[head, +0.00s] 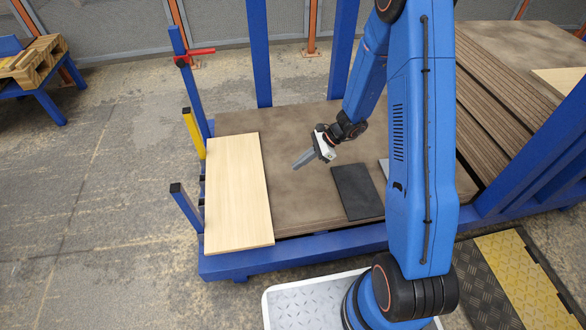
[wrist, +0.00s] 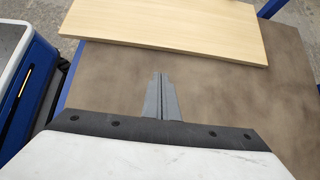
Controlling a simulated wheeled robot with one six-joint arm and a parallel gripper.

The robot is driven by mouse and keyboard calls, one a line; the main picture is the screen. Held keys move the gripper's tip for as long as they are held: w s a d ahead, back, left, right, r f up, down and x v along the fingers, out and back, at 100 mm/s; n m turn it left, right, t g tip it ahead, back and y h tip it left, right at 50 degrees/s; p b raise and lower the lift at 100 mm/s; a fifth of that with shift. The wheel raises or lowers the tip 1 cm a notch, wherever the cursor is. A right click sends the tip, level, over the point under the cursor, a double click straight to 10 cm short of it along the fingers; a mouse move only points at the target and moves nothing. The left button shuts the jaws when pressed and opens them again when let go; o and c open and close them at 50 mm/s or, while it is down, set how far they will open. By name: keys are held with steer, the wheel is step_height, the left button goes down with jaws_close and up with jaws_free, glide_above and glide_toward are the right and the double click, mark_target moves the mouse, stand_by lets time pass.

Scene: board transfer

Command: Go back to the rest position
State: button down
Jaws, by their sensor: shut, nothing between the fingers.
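My gripper (head: 304,159) is shut and empty. It hangs above the brown board surface in the head view, between a light wood board and a dark board. In the wrist view the gripper's fingers (wrist: 157,78) are together and point toward the light wood board, apart from it. My blue arm covers part of the right side of the head view.
The light wood board (head: 236,195) lies at the left of the brown board (head: 285,122) on a blue rack (head: 300,248). A dark board (head: 357,190) lies near my arm. Blue posts (head: 187,205) and a yellow post (head: 193,132) rise at the left. Brown boards (head: 505,95) lean at the right.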

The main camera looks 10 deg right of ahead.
steer(key=shift+d+r, duration=0.1)
steer(key=shift+r, duration=0.05)
stand_by(0.4)
steer(key=s+d+r+n+h, duration=0.15)
steer(key=s+r+n, duration=0.4)
steer(key=r, duration=0.65)
steer(key=s+d+r+n+h, duration=0.1)
steer(key=s+r+n+h, duration=0.1)
steer(key=s+r+n, duration=0.65)
steer(key=s+d+r+n+t+h, duration=0.2)
steer(key=s+d+r, duration=0.3)
steer(key=s+r, duration=0.2)
steer(key=s+d+r+n+t+h, duration=0.2)
steer(key=s+d+r, duration=0.3)
steer(key=s+r, duration=0.3)
steer(key=shift+s+d+t+h, duration=0.4)
steer(key=shift+s+h, duration=0.35)
steer(key=shift+s, duration=0.45)
